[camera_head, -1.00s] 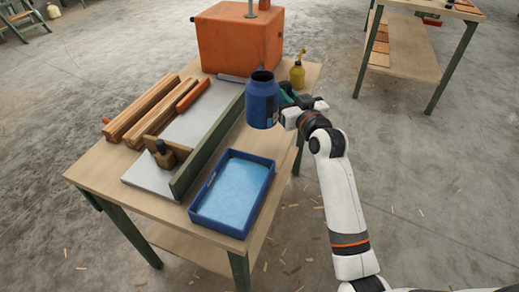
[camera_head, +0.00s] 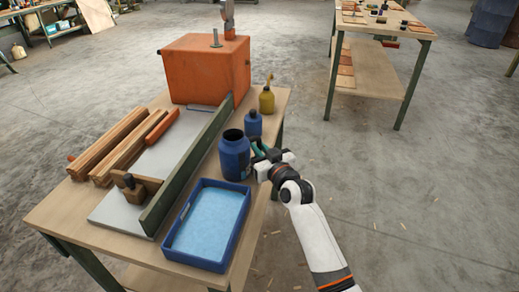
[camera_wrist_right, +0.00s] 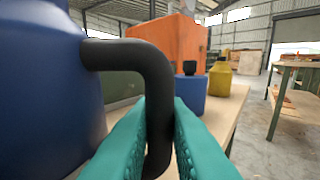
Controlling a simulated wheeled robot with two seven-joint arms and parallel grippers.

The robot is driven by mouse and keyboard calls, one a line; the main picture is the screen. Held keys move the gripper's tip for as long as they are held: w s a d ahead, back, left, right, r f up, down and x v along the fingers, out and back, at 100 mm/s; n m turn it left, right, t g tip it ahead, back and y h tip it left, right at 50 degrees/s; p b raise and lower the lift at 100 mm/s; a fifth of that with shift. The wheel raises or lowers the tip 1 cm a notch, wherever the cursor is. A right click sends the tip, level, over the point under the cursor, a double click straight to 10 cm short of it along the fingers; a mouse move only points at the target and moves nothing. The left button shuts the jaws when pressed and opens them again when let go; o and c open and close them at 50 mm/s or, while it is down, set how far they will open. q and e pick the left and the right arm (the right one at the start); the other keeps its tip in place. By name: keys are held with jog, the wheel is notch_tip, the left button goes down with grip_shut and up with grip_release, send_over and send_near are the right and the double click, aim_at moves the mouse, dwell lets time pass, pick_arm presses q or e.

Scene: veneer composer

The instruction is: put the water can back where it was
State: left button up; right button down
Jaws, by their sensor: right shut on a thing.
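The water can (camera_head: 234,160) is a dark blue can with an open round top and a black side handle. It is upright at the table's right side, between the blue tray and a small blue bottle. In the right wrist view the can (camera_wrist_right: 45,90) fills the left side. My right gripper (camera_head: 258,153) has its teal fingers shut on the black handle (camera_wrist_right: 155,75), to the right of the can. Whether the can's base touches the table cannot be told. My left gripper is not in view.
A blue tray (camera_head: 173,240) with a light blue inside lies in front of the can. Behind stand a small blue bottle (camera_head: 253,125), a yellow oil can (camera_head: 267,101) and an orange machine box (camera_head: 205,72). A green fence (camera_head: 180,175) runs along the left. A second table (camera_head: 375,75) stands farther back.

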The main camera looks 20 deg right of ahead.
jog(key=c, duration=1.8)
grip_release()
jog(key=shift+f, duration=0.15)
jog(key=shift+c, duration=0.2)
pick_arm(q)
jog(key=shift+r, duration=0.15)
pick_arm(e)
jog(key=o, duration=0.4)
jog(key=shift+o, duration=0.2)
jog(key=shift+s+r, duration=0.1)
jog(key=shift+r, duration=0.1)
